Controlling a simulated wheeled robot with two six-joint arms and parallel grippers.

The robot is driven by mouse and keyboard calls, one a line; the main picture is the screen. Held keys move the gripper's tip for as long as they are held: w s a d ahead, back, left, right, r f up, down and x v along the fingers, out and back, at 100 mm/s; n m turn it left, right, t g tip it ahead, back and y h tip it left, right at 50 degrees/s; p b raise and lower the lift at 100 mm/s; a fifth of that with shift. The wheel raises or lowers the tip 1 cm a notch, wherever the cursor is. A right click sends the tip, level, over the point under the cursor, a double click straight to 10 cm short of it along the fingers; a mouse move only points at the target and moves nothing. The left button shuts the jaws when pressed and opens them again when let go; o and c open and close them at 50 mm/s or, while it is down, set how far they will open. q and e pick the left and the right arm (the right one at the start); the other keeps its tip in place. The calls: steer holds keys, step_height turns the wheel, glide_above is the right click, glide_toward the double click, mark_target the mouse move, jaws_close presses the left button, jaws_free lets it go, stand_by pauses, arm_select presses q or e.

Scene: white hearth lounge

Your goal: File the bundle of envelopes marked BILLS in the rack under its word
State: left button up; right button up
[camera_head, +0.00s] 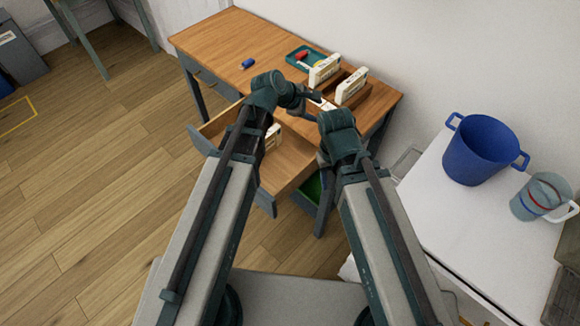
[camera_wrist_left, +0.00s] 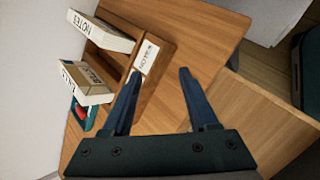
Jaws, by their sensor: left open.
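The wooden rack (camera_head: 366,92) stands on the desk by the wall and also shows in the left wrist view (camera_wrist_left: 168,48). Its near label (camera_wrist_left: 147,56) reads NOTES. One envelope bundle (camera_wrist_left: 100,31) marked NOTES stands at the rack. A second bundle (camera_wrist_left: 86,84) stands beside it, with a word that looks like BILLS but is hard to read. Another pale bundle (camera_head: 273,136) sits in the open drawer, partly hidden by my left arm; its word is unreadable. My left gripper (camera_wrist_left: 157,72) is open and empty, above the desk beside the NOTES label. My right gripper is hidden.
The desk (camera_head: 215,42) holds a green tray (camera_head: 303,57) with a red item and a blue object (camera_head: 248,63). Its drawer (camera_head: 285,165) is pulled out. At right, a white surface (camera_head: 450,220) bears a blue pot (camera_head: 482,150) and a clear jug (camera_head: 538,197).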

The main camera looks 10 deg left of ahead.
arm_select(q)
steer(key=s+a+f+m+g+y, duration=0.2)
steer(key=s+m+g+y, duration=0.1)
steer(key=s+m, duration=0.7)
steer(key=s+a+f+m+g+y, duration=0.3)
steer(key=s+m+y, duration=0.1)
steer(key=s+m, duration=0.6)
steer(key=shift+f+y, duration=0.3)
steer(key=shift+y, duration=0.1)
steer(key=shift+s, duration=0.1)
